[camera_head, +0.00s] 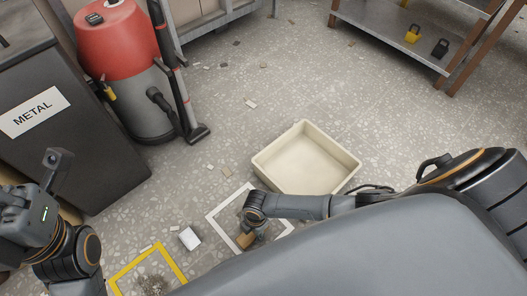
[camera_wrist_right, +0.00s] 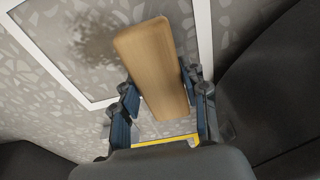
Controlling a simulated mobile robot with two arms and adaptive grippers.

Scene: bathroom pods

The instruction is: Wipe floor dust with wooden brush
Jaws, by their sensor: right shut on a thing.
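My right gripper (camera_head: 250,228) is shut on the wooden brush (camera_head: 245,240), low over the white floor outline (camera_head: 222,212). In the right wrist view the brush's plain wooden block (camera_wrist_right: 152,68) sits between the two dark fingers; its bristles are hidden. A dark dust patch (camera_wrist_right: 108,38) lies on the floor inside the white outline, partly behind the brush. Another dust patch (camera_head: 152,285) lies inside the yellow outline (camera_head: 122,272) at the bottom of the head view. My left gripper (camera_head: 52,165) is at the left edge, away from the brush; its fingers are unclear.
A cream tray (camera_head: 262,172) stands just beyond the white outline. A small white block (camera_head: 189,238) lies between the outlines. A red and grey vacuum (camera_head: 140,95) and a METAL bin (camera_head: 60,130) stand at left. Small debris is scattered; a shelf (camera_head: 385,38) is at upper right.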

